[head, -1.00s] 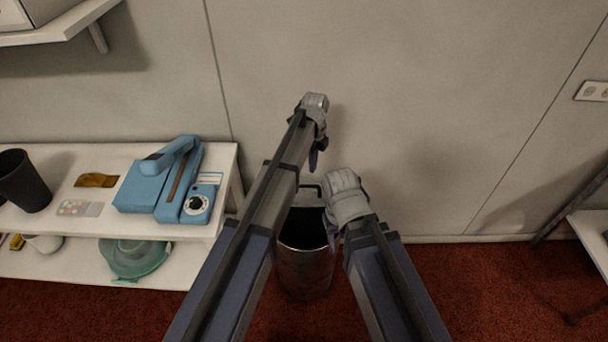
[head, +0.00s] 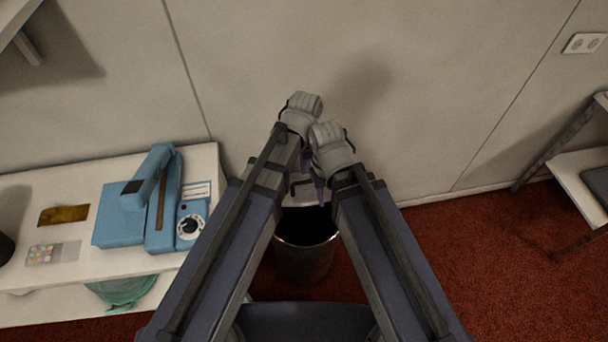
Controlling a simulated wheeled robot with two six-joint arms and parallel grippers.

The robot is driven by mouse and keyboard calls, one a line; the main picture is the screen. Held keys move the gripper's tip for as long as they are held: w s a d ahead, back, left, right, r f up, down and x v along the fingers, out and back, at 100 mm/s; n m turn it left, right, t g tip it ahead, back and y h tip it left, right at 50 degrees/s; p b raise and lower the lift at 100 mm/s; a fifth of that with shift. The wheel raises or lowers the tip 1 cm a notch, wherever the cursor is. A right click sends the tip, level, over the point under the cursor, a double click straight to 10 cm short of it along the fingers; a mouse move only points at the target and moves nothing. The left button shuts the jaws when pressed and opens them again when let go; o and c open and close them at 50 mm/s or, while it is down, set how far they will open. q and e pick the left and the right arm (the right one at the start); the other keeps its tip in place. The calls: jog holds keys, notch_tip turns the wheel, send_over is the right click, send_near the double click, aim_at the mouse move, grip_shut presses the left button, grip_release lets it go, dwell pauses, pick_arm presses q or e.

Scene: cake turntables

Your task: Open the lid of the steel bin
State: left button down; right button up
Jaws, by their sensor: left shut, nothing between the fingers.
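The steel bin (head: 305,262) stands on the red floor between my two forearms, in the lower middle of the head view. Its mouth is uncovered and the inside looks dark. The lid (head: 304,196) is raised at the back of the bin, partly hidden by my arms. My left gripper (head: 306,164) is shut and empty, pointing down above the raised lid. My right gripper (head: 319,190) points down close to the lid's right side. I cannot tell whether it touches the lid or how far its fingers are apart.
A white shelf unit (head: 110,270) on the left holds a blue device (head: 150,205) and small flat items. A pale wall (head: 400,100) stands behind the bin. Red carpet (head: 465,255) is clear to the right, before another shelf (head: 580,180).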

aim_at(305, 193)
pick_arm(q)
notch_tip(305, 193, down, 10)
jog(key=b, duration=0.9)
jog(key=shift+w+b, duration=0.1)
jog(key=shift+b, duration=0.25)
jog(key=shift+w+r, duration=0.1)
jog(key=shift+r, duration=0.1)
jog(key=w+a+r+p, duration=0.1)
jog(key=w+r+p, duration=0.2)
jog(key=w, duration=0.3)
jog(key=w+a+r+p, duration=0.1)
jog(key=w+r+p, duration=0.3)
jog(key=w, duration=0.3)
jog(key=shift+w+a, duration=0.3)
jog(key=shift+a, duration=0.1)
jog(key=shift+r+p, duration=0.1)
jog(key=shift+p, duration=0.2)
